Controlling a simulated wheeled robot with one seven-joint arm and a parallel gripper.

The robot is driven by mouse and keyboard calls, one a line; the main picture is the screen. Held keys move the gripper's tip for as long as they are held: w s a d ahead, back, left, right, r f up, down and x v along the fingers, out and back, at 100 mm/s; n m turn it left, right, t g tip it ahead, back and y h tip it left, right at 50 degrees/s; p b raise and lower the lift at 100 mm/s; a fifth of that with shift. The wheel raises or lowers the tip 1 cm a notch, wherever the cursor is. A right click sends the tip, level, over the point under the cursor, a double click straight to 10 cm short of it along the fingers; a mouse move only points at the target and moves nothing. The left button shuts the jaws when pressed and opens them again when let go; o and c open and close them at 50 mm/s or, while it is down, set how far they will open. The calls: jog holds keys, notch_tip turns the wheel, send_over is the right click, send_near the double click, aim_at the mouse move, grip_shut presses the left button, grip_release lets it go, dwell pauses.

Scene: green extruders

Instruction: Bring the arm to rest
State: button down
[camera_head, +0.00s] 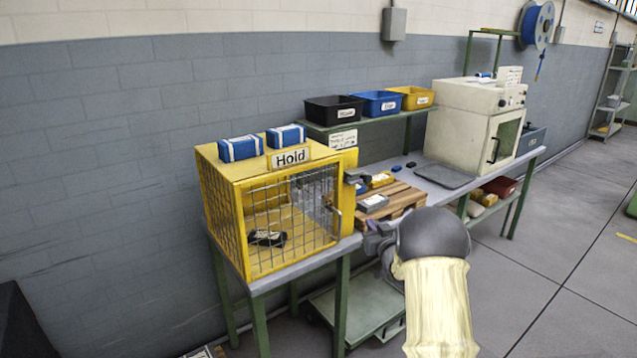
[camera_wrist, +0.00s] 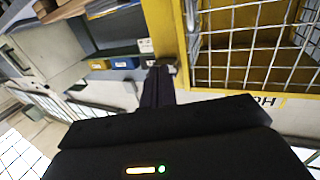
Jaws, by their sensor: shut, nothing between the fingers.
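My arm rises from the bottom of the head view, with a cream sleeve (camera_head: 440,300) and a dark round joint. It stands in front of the bench, right of the yellow cage. In the wrist view my gripper (camera_wrist: 158,82) shows as dark fingers held together, shut and empty. Yellow framing and wire mesh of the cage (camera_wrist: 245,88) are close on the right of the fingers. I cannot tell whether the fingertips touch anything.
The yellow "Hold" cage (camera_head: 228,182) stands on a table, with a dark item (camera_head: 268,237) inside and two blue-and-white boxes on top. A wooden pallet (camera_head: 400,200), bins (camera_head: 382,102) and a cream oven (camera_head: 462,115) are further right. Open floor (camera_head: 560,250) lies at the right.

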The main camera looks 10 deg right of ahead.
jog(key=s+a+f+g+h, duration=0.15)
jog(key=s+a+g, duration=0.3)
jog(key=s, duration=0.95)
jog(key=s+a+f+m+g, duration=0.1)
jog(key=s+a+f+g, duration=0.3)
jog(key=s, duration=0.9)
jog(key=s+a+g, duration=0.3)
jog(key=s+g, duration=0.3)
jog(key=s, duration=0.8)
notch_tip(320, 180, up, 13)
jog(key=p, duration=1.3)
jog(key=shift+r, duration=0.2)
jog(key=shift+d+g, duration=0.1)
jog(key=shift+g, duration=0.15)
jog(key=shift+w+d, duration=0.1)
